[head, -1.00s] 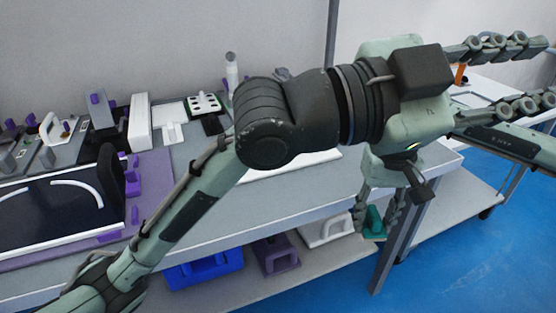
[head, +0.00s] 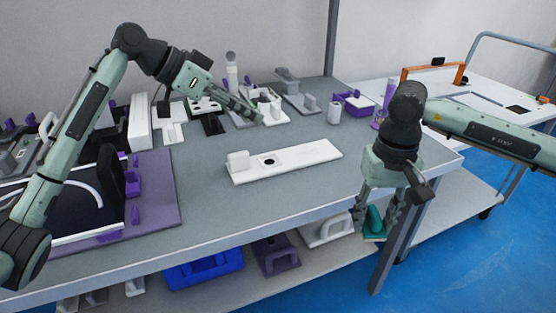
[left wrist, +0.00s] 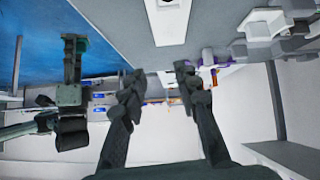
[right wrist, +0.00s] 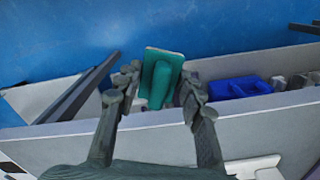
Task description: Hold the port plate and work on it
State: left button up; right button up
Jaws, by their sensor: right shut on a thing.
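A white plate (head: 305,160) with a dark hole and a raised block at its left end lies on the grey table; it also shows in the left wrist view (left wrist: 168,28). I cannot tell if it is the port plate. My left gripper (head: 257,116) is open and empty, above the table behind the plate; its fingers (left wrist: 157,78) stand apart. My right gripper (head: 377,224) points down beyond the table's front edge, shut on a teal handled piece (head: 374,220). The piece also shows between the fingers in the right wrist view (right wrist: 162,75).
White and grey fixtures (head: 290,90) stand along the back. A purple tray (head: 356,103) and white bottle (head: 334,112) are at the back right. A dark panel on a purple mat (head: 165,205) fills the left. The lower shelf holds a blue piece (head: 203,272). The table's front middle is clear.

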aim_at(234, 154)
pick_arm(q)
jog(key=a+f+m+g+y, duration=0.1)
jog(key=a+f+y, duration=0.2)
jog(key=a+f, duration=0.35)
jog(key=shift+x, duration=3.6)
jog(key=shift+s, duration=0.15)
grip_shut()
